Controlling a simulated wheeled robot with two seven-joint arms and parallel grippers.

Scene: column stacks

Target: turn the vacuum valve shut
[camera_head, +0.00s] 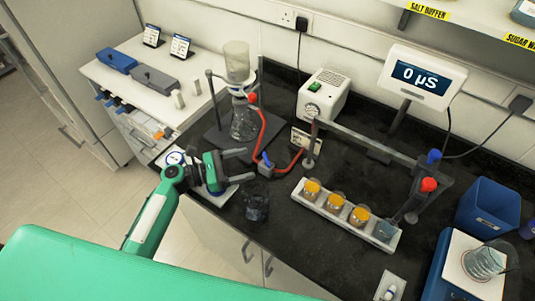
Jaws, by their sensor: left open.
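The vacuum valve (265,165), a small blue piece, sits on the dark bench where the red hose (263,128) from the filter flask (243,122) meets the hose running toward the white pump (324,95). Its handle position is too small to tell. My left gripper (246,165) is open, just left of the valve, with its fingers pointing right toward it. I see nothing between the fingers, and contact with the valve cannot be made out. My right gripper is out of view.
A clear beaker-like vessel (257,208) stands just below the gripper. A glass funnel (237,62) tops the flask. A blue bin (487,207) is far right.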

